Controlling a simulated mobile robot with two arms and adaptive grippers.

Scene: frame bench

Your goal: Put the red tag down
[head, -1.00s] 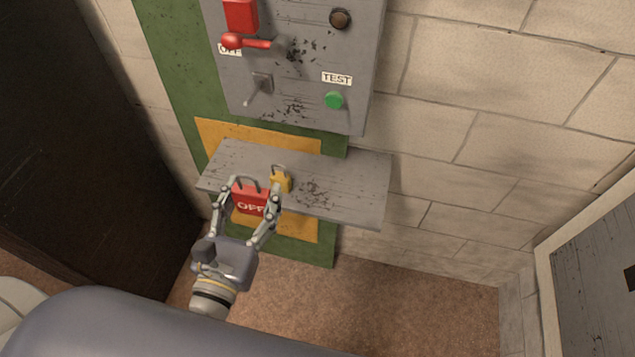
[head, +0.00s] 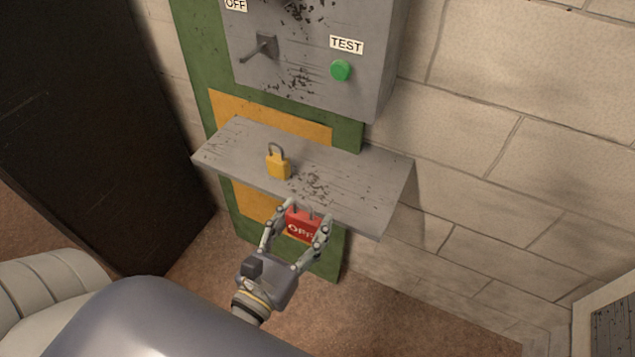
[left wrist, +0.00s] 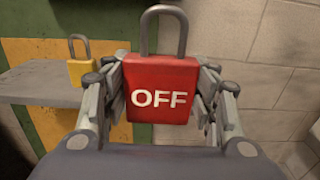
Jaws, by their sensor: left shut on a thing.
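The red tag (head: 301,226) is a red padlock-shaped block with a grey shackle and the white word OFF. My left gripper (head: 296,232) is shut on it, a finger on each side, and holds it upright at the front edge of the grey shelf in the head view. The tag fills the middle of the left wrist view (left wrist: 161,88), between the fingers. I cannot tell whether it touches the shelf. The shelf (head: 345,190) sticks out from the wall below the grey panel. My right gripper is not in view.
A yellow padlock (head: 278,166) stands on the shelf to the left of the tag. The grey panel (head: 300,60) above has a lever (head: 262,47) and a green TEST button (head: 340,70). The shelf's right part is clear. A dark cabinet (head: 90,130) stands at left.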

